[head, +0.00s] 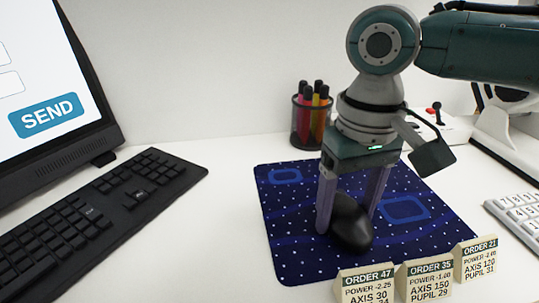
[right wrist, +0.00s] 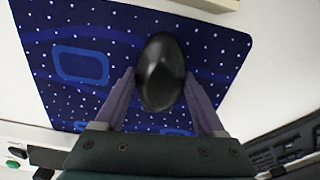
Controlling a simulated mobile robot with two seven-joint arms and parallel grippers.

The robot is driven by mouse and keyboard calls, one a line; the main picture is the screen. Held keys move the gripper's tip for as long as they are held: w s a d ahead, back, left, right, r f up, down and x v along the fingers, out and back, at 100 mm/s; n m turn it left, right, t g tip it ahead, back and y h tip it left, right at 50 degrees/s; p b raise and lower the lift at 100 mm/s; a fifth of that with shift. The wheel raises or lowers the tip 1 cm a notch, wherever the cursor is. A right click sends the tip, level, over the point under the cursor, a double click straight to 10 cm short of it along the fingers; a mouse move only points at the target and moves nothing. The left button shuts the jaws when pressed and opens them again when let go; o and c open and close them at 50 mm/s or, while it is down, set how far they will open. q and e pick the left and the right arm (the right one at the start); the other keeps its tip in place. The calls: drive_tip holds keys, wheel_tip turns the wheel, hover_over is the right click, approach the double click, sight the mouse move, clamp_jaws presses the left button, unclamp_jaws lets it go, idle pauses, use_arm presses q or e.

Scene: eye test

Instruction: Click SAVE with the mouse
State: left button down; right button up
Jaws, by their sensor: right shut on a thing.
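A black mouse (head: 352,230) lies on a dark blue mouse pad (head: 292,252) with white dots and lighter blue outlines. My right gripper (head: 346,222) reaches down from above and is shut on the mouse, one finger on each side. The right wrist view also shows the mouse (right wrist: 160,72) between the two fingers. The monitor (head: 60,165) at the left is cut off by the frame. Its visible part shows a blue button reading SEND (head: 49,116) and parts of white boxes. No SAVE button and no pointer are visible. My left gripper is not in view.
A black keyboard (head: 95,218) lies left of the pad. A pen holder (head: 308,122) stands behind it. Three order cards (head: 366,284) stand along its front right edge. A light keypad (head: 517,214) and a red-knobbed joystick (head: 436,112) are at the right.

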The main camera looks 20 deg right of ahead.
sight(347, 208)
drive_tip(key=o, duration=1.4)
drive_tip(key=shift+w, duration=0.1)
wheel_tip(347, 208, up, 9)
drive_tip(key=p, duration=0.3)
drive_tip(key=shift+f, duration=0.1)
drive_tip(key=shift+r, duration=0.55)
